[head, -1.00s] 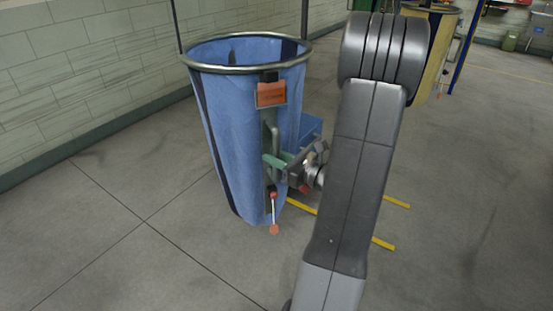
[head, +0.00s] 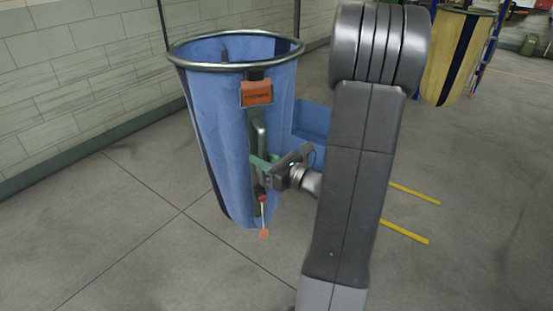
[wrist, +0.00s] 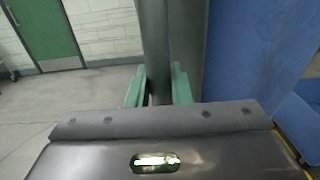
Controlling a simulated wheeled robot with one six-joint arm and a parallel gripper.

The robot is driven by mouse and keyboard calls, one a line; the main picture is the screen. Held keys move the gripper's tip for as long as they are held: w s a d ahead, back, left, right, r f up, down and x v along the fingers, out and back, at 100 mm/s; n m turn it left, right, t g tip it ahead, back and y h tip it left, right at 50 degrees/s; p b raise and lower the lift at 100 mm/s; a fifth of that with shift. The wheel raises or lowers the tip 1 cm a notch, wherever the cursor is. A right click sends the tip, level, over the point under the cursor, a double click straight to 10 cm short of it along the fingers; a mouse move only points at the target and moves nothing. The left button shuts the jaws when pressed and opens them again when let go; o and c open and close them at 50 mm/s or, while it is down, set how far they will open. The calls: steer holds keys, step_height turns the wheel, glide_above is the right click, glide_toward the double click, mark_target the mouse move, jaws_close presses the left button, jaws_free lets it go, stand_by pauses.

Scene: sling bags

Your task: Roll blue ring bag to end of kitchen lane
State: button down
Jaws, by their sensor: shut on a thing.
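The blue ring bag (head: 222,135) hangs from a round metal ring at its top and has dark vertical stripes. It stands left of centre in the head view, with an orange tag (head: 256,93) below the ring. My gripper (head: 264,164), with green fingers, is at an upright grey handle bar (head: 257,137) on the bag's near side. In the wrist view the green fingers (wrist: 158,88) are shut around the grey bar (wrist: 155,45). The blue bag cloth (wrist: 245,60) fills the right of that view. My arm covers part of the space right of the bag.
A pale block wall (head: 80,75) runs along the left. A blue box (head: 312,122) is behind the bag at right. Yellow floor lines (head: 404,231) lie right of my arm. A tan bag (head: 450,55) hangs at the upper right. A green door (wrist: 45,28) shows in the wrist view.

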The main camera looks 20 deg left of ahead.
steer(key=s+a+b, duration=0.1)
steer(key=s+a, duration=0.4)
steer(key=a, duration=0.2)
steer(key=shift+s, duration=0.1)
steer(key=c, duration=1.5)
jaws_free()
steer(key=shift+a, duration=0.1)
steer(key=shift+c, duration=0.2)
steer(key=shift+o, duration=1)
steer(key=shift+s+a, duration=0.3)
steer(key=shift+a, duration=0.05)
steer(key=shift+w, duration=0.1)
steer(key=shift+w+d, duration=0.1)
